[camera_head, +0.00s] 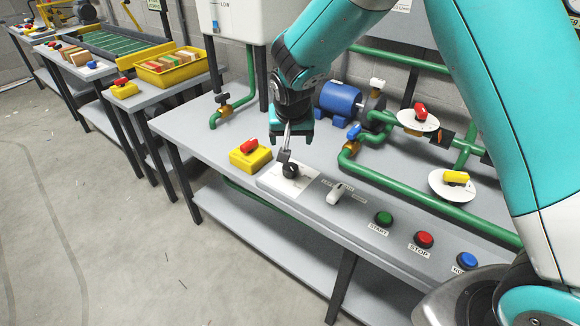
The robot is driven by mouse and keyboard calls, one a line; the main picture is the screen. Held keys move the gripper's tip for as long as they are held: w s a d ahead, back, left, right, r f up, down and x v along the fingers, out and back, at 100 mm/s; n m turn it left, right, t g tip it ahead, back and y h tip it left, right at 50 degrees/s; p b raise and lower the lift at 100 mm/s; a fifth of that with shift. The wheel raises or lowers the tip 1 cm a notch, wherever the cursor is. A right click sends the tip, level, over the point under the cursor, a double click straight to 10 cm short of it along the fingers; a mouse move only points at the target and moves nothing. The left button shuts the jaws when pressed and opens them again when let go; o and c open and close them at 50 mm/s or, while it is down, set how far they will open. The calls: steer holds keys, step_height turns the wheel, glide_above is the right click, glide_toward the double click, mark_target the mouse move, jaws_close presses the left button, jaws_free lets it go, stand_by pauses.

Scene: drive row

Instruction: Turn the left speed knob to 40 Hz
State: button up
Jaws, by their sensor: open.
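A black round knob (291,170) sits on a white dial plate (270,180) near the front edge of the grey bench. My gripper (286,156) reaches down over this knob from above, its grey fingers at or just above it. The fingers are open, but their gap is hard to see from here. Whether they touch the knob cannot be told. The gripper hides part of the plate, and the dial marks and pointer are too small to read.
A yellow box with a red knob (250,154) stands just left of the plate. A pale lever switch (336,193) and green (384,218), red (424,239) and blue (467,260) buttons lie to the right. Green pipes (400,183) and a blue motor (340,98) stand behind.

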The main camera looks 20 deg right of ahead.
mark_target(290, 167)
steer(key=p+x, duration=0.1)
steer(key=x, duration=1.5)
steer(key=shift+f, duration=0.2)
steer(key=c, duration=0.9)
